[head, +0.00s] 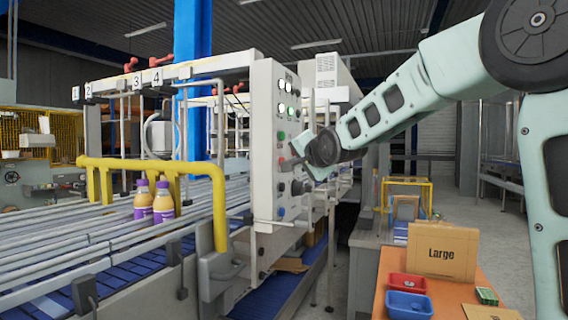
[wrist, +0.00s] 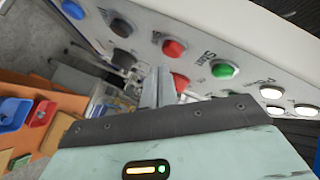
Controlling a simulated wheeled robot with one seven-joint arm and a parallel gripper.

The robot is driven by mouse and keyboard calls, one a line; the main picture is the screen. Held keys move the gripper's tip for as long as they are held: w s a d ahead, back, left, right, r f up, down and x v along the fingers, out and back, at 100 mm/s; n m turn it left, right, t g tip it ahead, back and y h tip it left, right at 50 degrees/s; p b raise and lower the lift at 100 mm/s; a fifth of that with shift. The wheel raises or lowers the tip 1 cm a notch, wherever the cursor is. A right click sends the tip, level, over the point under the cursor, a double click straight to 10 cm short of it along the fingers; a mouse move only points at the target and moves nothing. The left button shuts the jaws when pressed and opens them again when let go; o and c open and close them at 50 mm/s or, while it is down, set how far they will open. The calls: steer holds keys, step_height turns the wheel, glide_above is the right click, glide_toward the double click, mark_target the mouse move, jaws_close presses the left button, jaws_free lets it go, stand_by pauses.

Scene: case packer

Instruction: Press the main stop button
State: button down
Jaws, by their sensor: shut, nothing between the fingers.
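The control panel (head: 264,140) is a pale upright plate with a column of lights and buttons. In the wrist view, a red button (wrist: 174,47) sits between a green button (wrist: 224,69) and a black one (wrist: 121,27). A second red button (wrist: 180,82) is partly hidden behind my fingers. The label by the green one seems to read "Start"; I cannot read which red one is the main stop. My gripper (wrist: 158,88) is shut and empty, its tips close to the panel beside the red buttons. I cannot tell whether they touch. In the head view, my gripper (head: 292,163) is in front of the panel.
A blue button (wrist: 73,9) and white lights (wrist: 272,92) share the panel. A conveyor (head: 110,240) with purple bottles (head: 163,202) and a yellow rail (head: 150,164) lies left. An orange table (head: 450,296) with red and blue bins and a "Large" box (head: 442,249) stands right.

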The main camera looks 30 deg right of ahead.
steer(key=shift+w+a+f+b, duration=0.15)
steer(key=shift+w+a+b, duration=0.1)
steer(key=shift+b, duration=0.5)
steer(key=shift+w+a+b, duration=0.3)
steer(key=shift+w+b, duration=0.2)
steer(key=shift+b, duration=1.6)
stand_by(1.6)
steer(key=shift+s+d+r+p, duration=0.15)
steer(key=shift+r+p, duration=0.1)
steer(key=shift+p, duration=0.7)
steer(key=shift+s+d+p, duration=0.4)
steer(key=shift+s+p, duration=0.2)
steer(key=shift+p, duration=2.1)
steer(key=shift+f, duration=0.15)
